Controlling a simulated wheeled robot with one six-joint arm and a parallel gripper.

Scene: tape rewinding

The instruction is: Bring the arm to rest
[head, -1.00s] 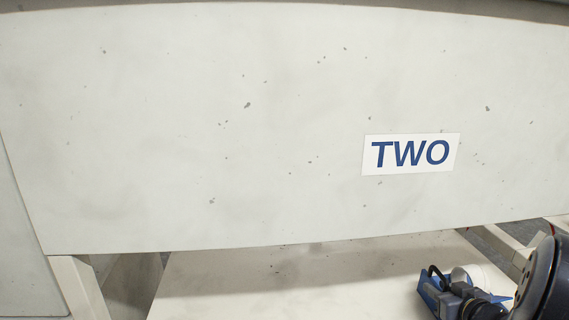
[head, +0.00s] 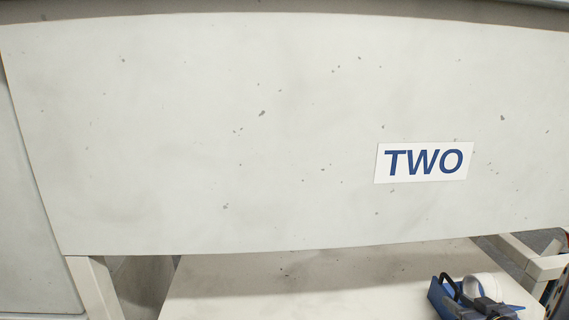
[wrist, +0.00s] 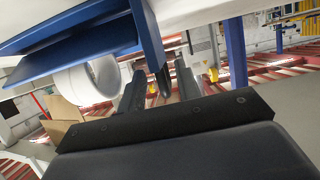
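A blue holder (head: 438,294) with a white roll (head: 483,284) shows at the lower right of the head view, over the pale lower shelf. My gripper (head: 487,308) is right against it there, cut by the bottom edge. In the wrist view the white roll (wrist: 85,82) is at the left and the blue holder (wrist: 70,55) crosses the upper left. The two dark fingers of my gripper (wrist: 160,85) stand apart. A blue post of the holder comes down between them in the picture; I cannot tell whether they touch it.
A large pale panel (head: 250,130) with a "TWO" label (head: 424,162) fills most of the head view. The pale lower shelf (head: 300,287) below it looks bare to the left of my gripper. Cream frame legs (head: 93,287) stand at the left. Red-striped floor shows beyond in the wrist view.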

